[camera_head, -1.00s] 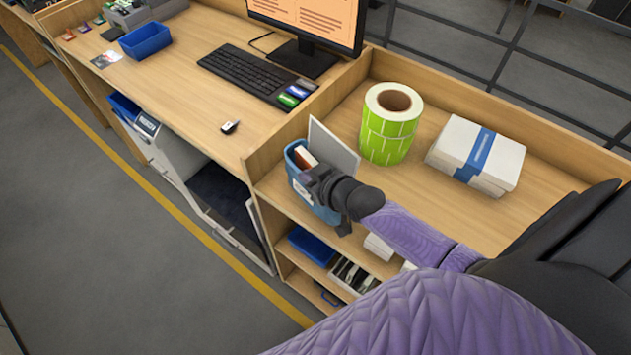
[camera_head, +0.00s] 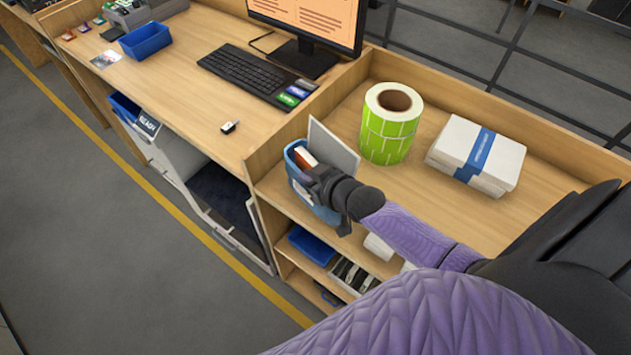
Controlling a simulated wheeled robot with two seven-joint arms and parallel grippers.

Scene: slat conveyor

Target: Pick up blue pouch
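A blue pouch (camera_head: 296,160) sits at the front left corner of the wooden shelf top, with a white and orange item (camera_head: 304,157) showing in its opening. My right gripper (camera_head: 310,182) is at the pouch's front right side, and its dark body hides part of the pouch. The fingertips are too small and covered to tell whether they are open or shut on it. My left gripper is not in view.
A grey panel (camera_head: 333,150) stands just behind the pouch. A green label roll (camera_head: 388,130) and white boxes with a blue band (camera_head: 460,152) stand to the right. A keyboard (camera_head: 243,70) and monitor (camera_head: 315,20) are on the desk at left. Lower shelves hold a blue tray (camera_head: 311,246).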

